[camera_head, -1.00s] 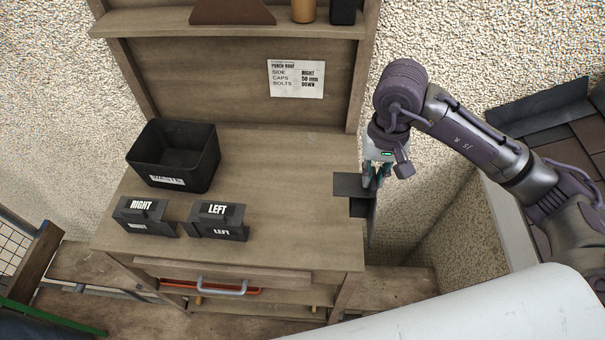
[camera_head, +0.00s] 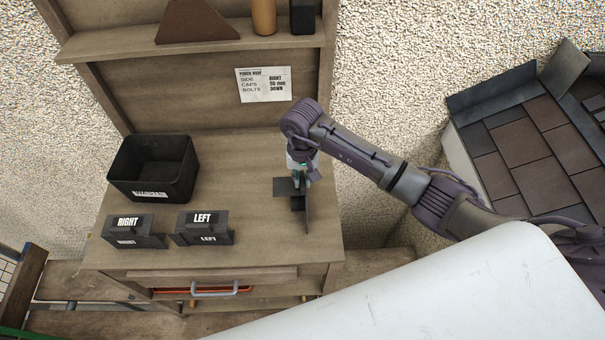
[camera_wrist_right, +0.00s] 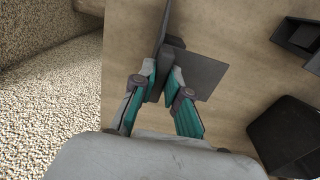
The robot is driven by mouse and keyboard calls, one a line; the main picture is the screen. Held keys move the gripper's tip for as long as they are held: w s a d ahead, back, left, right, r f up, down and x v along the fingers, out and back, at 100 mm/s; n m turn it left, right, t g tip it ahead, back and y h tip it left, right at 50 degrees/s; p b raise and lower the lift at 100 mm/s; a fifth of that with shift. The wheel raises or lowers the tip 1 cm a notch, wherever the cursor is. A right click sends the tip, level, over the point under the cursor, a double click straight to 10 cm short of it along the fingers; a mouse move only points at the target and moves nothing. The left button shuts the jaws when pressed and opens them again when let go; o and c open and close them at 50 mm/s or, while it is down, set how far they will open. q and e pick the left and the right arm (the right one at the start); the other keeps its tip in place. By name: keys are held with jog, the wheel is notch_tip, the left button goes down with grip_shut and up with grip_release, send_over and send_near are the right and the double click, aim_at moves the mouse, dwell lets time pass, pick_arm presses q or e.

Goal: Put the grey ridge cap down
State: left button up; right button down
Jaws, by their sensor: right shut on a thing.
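The grey ridge cap (camera_head: 286,187) is a dark folded piece with flat faces at an angle, at the right side of the workbench (camera_head: 250,235). My right gripper (camera_head: 301,181) comes down on it from above and is shut on it. In the right wrist view, the two teal fingers of my right gripper (camera_wrist_right: 160,84) pinch a part of the cap (camera_wrist_right: 203,72), with the wooden bench top below. I cannot tell whether the cap touches the bench. My left gripper is not in view.
A black bin (camera_head: 188,175) stands at the back left of the bench. Two black holders stand in front of it, marked RIGHT (camera_head: 127,238) and LEFT (camera_head: 203,235). A note (camera_head: 263,84) hangs on the back panel. The bench middle is clear. A tiled roof (camera_head: 530,150) is at the right.

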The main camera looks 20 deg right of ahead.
jog(key=shift+f+b, duration=0.2)
jog(key=shift+b, duration=0.1)
jog(key=c, duration=1.2)
grip_release()
jog(key=shift+r, duration=0.15)
jog(key=shift+r+p, duration=0.2)
jog(key=shift+p, duration=0.15)
notch_tip(320, 180, up, 12)
jog(key=b, duration=0.4)
jog(key=shift+f+b, duration=0.15)
jog(key=shift+b, duration=0.2)
